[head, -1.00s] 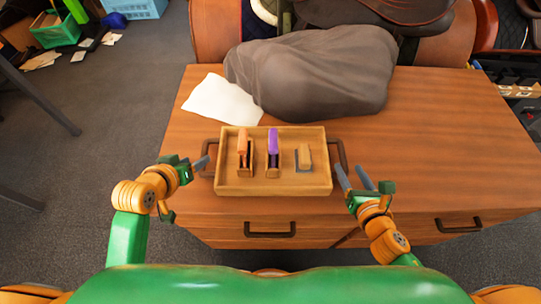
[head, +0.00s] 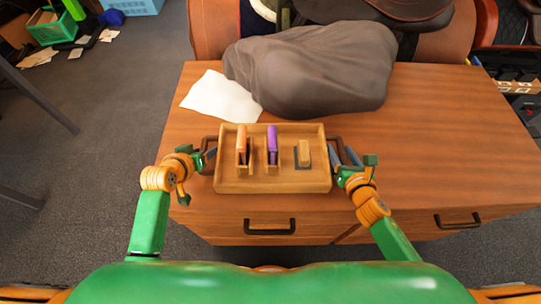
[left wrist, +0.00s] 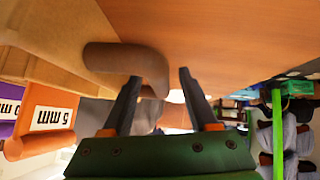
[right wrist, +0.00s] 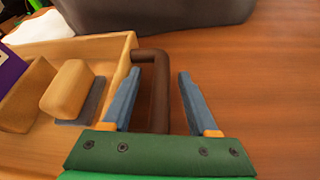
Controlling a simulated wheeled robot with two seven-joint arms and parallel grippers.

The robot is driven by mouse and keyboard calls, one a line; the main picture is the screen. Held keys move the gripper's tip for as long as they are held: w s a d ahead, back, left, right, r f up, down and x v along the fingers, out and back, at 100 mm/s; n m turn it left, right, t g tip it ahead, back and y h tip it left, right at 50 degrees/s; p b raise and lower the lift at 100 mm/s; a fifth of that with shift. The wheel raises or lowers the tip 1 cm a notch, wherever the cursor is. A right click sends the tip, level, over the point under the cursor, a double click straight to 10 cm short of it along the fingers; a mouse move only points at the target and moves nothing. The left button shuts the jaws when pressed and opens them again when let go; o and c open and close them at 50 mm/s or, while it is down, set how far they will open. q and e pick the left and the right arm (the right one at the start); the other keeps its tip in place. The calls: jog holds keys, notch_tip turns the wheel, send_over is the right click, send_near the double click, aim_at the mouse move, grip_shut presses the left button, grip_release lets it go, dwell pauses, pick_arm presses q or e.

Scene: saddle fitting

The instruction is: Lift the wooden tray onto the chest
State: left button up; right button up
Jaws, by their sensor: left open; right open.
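The wooden tray (head: 273,185) is level over the front part of the wooden chest's top (head: 440,150). It holds an orange piece, a purple piece and a tan block on a grey base. A dark handle stands at each end. My left gripper (head: 208,157) is open at the tray's left handle (left wrist: 128,58); the handle's end shows between the fingers (left wrist: 160,95) in the left wrist view.
A dark grey draped bundle (head: 310,65) and a white cloth (head: 222,98) lie behind the tray. A brown saddle (head: 405,8) is at the back. The chest top is clear on the right. Drawer handles (head: 270,227) are on its front.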

pick_arm(q)
grip_shut()
pick_arm(e)
grip_shut()
pick_arm(q)
jog(key=shift+r, duration=0.1)
dwell(1.0)
